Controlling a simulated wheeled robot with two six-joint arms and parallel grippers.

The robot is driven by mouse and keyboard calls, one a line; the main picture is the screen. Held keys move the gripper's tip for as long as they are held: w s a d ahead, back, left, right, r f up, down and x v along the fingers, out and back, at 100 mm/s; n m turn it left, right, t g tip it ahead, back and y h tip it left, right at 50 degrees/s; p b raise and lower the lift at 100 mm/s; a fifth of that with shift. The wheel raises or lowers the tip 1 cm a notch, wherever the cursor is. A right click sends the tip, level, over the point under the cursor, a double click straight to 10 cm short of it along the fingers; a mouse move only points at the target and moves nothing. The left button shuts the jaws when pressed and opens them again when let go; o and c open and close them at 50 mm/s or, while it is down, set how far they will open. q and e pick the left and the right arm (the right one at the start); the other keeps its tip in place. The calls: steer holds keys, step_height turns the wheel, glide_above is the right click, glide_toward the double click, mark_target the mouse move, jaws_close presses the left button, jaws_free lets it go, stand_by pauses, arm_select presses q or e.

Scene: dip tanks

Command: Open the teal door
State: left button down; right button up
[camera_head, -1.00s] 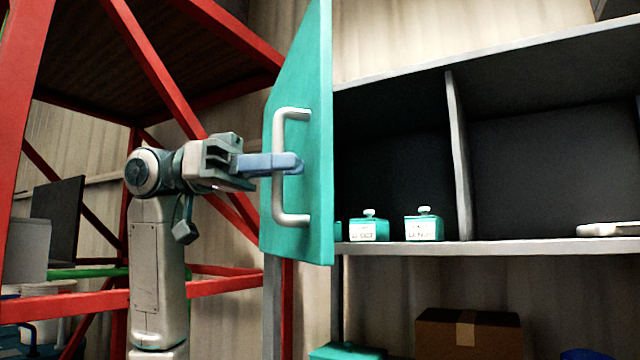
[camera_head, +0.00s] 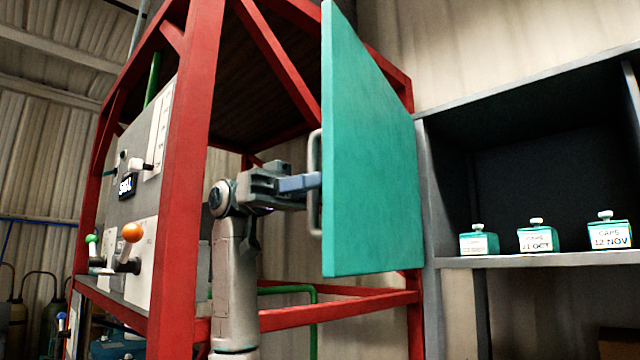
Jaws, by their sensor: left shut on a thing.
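The teal door (camera_head: 370,160) stands swung open at the left side of the grey shelf unit, and I see its inner face. Its silver bar handle (camera_head: 313,205) shows as a thin strip past the door's left edge. My left gripper (camera_head: 314,181) comes in from the left, with its blue fingers shut on the handle. The fingertips are partly hidden by the door's edge. My right gripper is not in view.
The shelf unit (camera_head: 548,260) is open at the right, with several teal caps boxes (camera_head: 537,240) on its shelf. A red frame (camera_head: 185,190) with a control panel (camera_head: 140,170) and levers stands at the left, close to my left arm. A brown box (camera_head: 615,342) shows low at the right.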

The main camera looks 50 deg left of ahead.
arm_select(q)
steer(key=shift+a, duration=0.25)
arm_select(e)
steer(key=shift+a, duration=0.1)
arm_select(q)
steer(key=c, duration=1.8)
jaws_free()
steer(key=shift+d, duration=0.15)
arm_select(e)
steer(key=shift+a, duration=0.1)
arm_select(q)
steer(key=shift+r, duration=0.1)
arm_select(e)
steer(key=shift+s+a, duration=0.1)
